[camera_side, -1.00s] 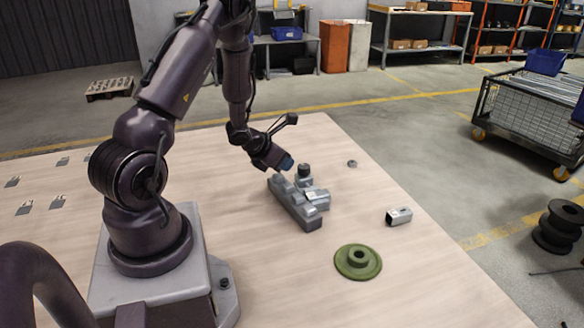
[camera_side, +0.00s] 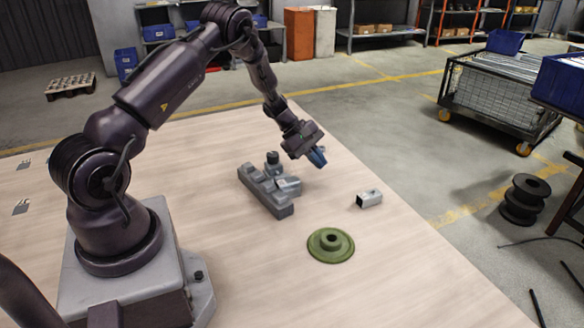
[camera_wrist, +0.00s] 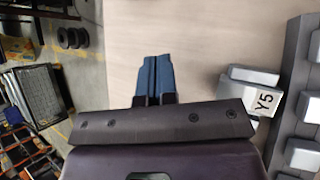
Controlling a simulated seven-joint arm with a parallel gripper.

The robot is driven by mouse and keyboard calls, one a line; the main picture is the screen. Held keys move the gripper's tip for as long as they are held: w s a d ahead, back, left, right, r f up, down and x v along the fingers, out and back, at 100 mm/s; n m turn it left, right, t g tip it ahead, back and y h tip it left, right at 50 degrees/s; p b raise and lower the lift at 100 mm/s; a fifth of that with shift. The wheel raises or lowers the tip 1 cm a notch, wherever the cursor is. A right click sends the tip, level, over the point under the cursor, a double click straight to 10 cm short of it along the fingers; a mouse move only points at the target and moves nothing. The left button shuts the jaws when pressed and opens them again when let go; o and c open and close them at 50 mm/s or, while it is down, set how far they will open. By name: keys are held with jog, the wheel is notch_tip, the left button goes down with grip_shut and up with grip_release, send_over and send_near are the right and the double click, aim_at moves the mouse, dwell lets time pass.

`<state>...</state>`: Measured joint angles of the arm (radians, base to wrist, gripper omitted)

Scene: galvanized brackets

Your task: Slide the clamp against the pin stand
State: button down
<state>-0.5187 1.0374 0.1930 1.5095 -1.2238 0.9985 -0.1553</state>
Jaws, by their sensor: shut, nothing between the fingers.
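A long grey fixture (camera_side: 268,200) with raised blocks lies on the table. A round dark-topped piece (camera_side: 272,157) stands at its far side, and a light-grey labelled block (camera_side: 290,184) sits against its right side. The label reads Y5 in the wrist view (camera_wrist: 264,102), beside the dark-grey fixture (camera_wrist: 297,95). I cannot tell for certain which of these parts are the clamp and the pin stand. My gripper (camera_side: 318,157) is shut and empty, raised above the table to the right of the fixture. Its blue fingertips (camera_wrist: 153,76) touch each other over bare table.
A galvanized bracket (camera_side: 369,199) lies to the right. A green flanged disc (camera_side: 330,245) with a central hub lies nearer the camera. Flat metal pieces (camera_side: 21,207) lie at far left. The table's right edge is close beyond the bracket. Wood between the parts is clear.

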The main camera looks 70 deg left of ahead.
aim_at(301, 174)
jog(key=w+m+g, duration=0.1)
jog(key=m, duration=0.1)
jog(key=m+g, duration=0.1)
jog(key=m, duration=0.2)
jog(key=w+f+m+g, duration=0.1)
jog(key=m, duration=0.2)
jog(key=shift+w+d+g, duration=0.3)
jog(key=shift+d+g, duration=0.1)
jog(key=m, duration=0.2)
jog(key=a+m+g+y, duration=0.1)
jog(key=shift+w+m+g, duration=0.3)
jog(key=shift+w+m, duration=0.05)
jog(key=shift+m, duration=0.05)
jog(key=a+m+y, duration=0.1)
jog(key=a+r+m+g+y, duration=0.1)
jog(key=m, duration=0.1)
jog(key=a+m+y, duration=0.1)
jog(key=shift+w+a+r+g, duration=0.35)
jog(key=shift+a+r+g, duration=0.05)
jog(key=s+a+r+m+g+y, duration=0.1)
jog(key=a+r+m+y, duration=0.1)
jog(key=a+m, duration=0.15)
jog(key=x, duration=0.6)
jog(key=s+x, duration=0.1)
jog(key=x, duration=0.2)
jog(key=shift+s+a+f, duration=0.1)
jog(key=shift+s+f, duration=0.05)
jog(key=shift+s, duration=1.6)
jog(key=shift+s, duration=1.05)
